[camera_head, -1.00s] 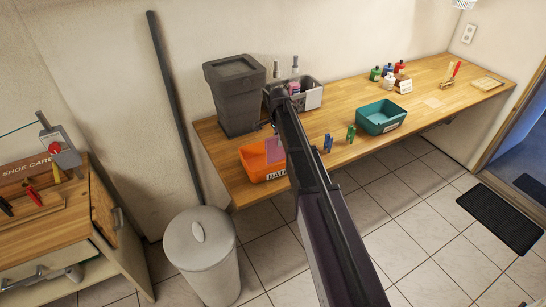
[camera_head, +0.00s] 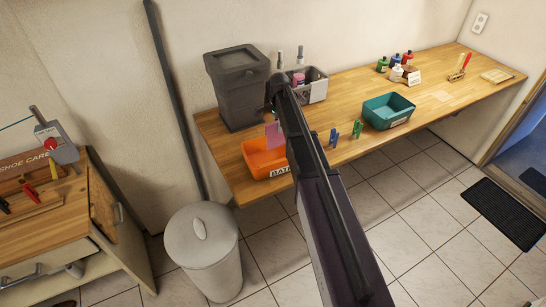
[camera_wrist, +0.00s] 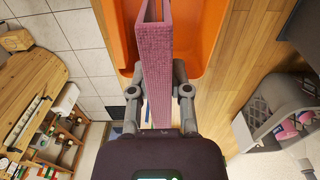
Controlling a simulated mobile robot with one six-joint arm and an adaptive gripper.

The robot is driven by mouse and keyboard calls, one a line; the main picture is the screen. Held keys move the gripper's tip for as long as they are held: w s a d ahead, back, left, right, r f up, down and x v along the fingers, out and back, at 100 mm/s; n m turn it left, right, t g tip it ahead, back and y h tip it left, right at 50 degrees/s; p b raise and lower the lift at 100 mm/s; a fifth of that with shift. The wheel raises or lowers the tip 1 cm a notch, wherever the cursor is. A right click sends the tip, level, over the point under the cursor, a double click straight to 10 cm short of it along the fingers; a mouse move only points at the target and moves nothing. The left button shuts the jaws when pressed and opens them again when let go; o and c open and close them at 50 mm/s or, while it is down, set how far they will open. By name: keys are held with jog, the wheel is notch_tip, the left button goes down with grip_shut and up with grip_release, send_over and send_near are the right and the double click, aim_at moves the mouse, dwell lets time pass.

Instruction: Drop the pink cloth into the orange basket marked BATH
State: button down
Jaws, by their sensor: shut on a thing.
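The pink cloth (camera_wrist: 156,50) hangs as a folded strip between my gripper's fingers in the wrist view. It also shows in the head view (camera_head: 273,134), just left of my arm and over the back part of the orange basket. My gripper (camera_wrist: 158,78) is shut on the cloth; in the head view my arm hides it. The orange basket (camera_head: 258,163) stands at the bench's front left edge, its BATH label partly covered by my arm. In the wrist view the basket (camera_wrist: 208,35) lies beyond the fingertips; I cannot tell whether the cloth touches it.
A dark grey bin (camera_head: 238,90) and a grey caddy with bottles (camera_head: 314,88) stand behind the basket. Blue (camera_head: 333,139) and green (camera_head: 357,128) pegs and a teal basket (camera_head: 388,111) are to the right. A lidded pale bin (camera_head: 203,250) stands on the floor.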

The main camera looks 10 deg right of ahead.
aim_at(279, 137)
jog(key=shift+d+f, duration=0.1)
jog(key=shift+f+b, duration=2.95)
jog(key=shift+c, duration=2.4)
grip_release()
jog(key=shift+w, duration=0.1)
